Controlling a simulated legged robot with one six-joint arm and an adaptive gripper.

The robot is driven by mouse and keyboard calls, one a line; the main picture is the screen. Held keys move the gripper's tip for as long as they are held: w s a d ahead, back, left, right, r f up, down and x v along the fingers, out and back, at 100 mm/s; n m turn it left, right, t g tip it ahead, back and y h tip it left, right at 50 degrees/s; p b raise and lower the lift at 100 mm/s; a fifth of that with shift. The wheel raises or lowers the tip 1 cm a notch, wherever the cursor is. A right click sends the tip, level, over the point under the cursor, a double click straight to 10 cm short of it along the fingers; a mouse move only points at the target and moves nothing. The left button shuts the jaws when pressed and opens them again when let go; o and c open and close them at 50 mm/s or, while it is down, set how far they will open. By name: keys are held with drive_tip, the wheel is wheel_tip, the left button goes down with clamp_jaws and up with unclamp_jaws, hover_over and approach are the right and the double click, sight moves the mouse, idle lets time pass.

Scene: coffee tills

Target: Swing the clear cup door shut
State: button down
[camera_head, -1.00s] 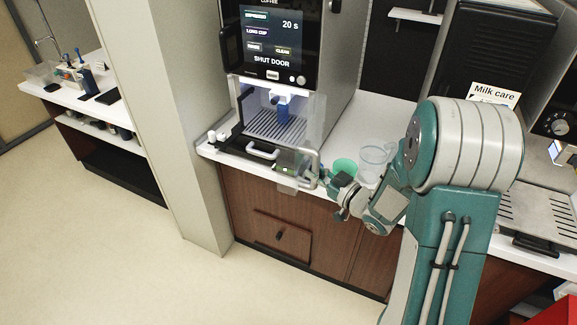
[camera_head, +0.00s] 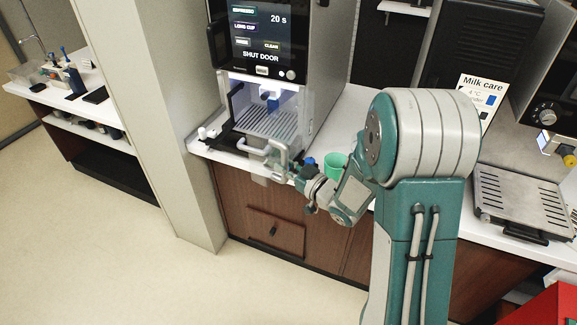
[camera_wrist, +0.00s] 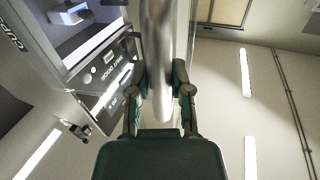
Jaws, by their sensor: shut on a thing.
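The clear cup door (camera_head: 262,165) stands swung outward at the front of the coffee machine (camera_head: 262,45), only partly closed over the lit cup bay. Its grey handle (camera_head: 282,158) is at the door's free edge. My gripper (camera_head: 290,176) is at this handle, low in front of the bay's right side. In the wrist view my gripper (camera_wrist: 162,88) has its two fingers on either side of the pale handle bar (camera_wrist: 160,60), shut on it. The machine's screen reads "SHUT DOOR". In the head view the fingertips are small and partly hidden by the wrist.
A green cup (camera_head: 335,165) stands on the white counter close to my wrist. A "Milk care" sign (camera_head: 483,95) and a ridged metal tray (camera_head: 520,203) are to the right. A pale pillar (camera_head: 150,120) rises left of the machine. The floor in front is clear.

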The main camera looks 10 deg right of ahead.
sight(250, 159)
drive_tip(key=shift+w+a, duration=0.45)
drive_tip(key=shift+a, duration=0.35)
drive_tip(key=shift+w+a, duration=0.4)
drive_tip(key=shift+a, duration=0.45)
drive_tip(key=shift+w+a, duration=0.45)
drive_tip(key=shift+a, duration=0.35)
drive_tip(key=shift+w+a, duration=2.05)
drive_tip(key=shift+a, duration=0.25)
drive_tip(key=shift+c, duration=2.3)
unclamp_jaws()
drive_tip(key=shift+a, duration=0.1)
